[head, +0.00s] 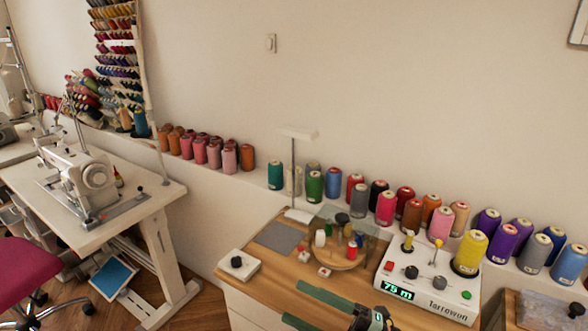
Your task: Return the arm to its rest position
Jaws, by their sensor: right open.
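My right gripper (295,303) is at the bottom middle of the head view, over the front of the wooden worktop (262,277). Its two long green fingers point left and stand apart, with nothing seen between them. Its dark body is cut off by the bottom edge. A round wooden tray (346,264) with small spools stands behind it. A white winding machine (448,302) to its right reads "75 m" and carries a yellow thread cone (470,252). My left gripper is not in view.
A white box with a black knob (238,264) sits at the worktop's left edge, near a grey mat (279,238). A white stand (294,180) rises at the back. Thread cones line the wall ledge. A sewing table (130,210) and red chair (30,268) stand left.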

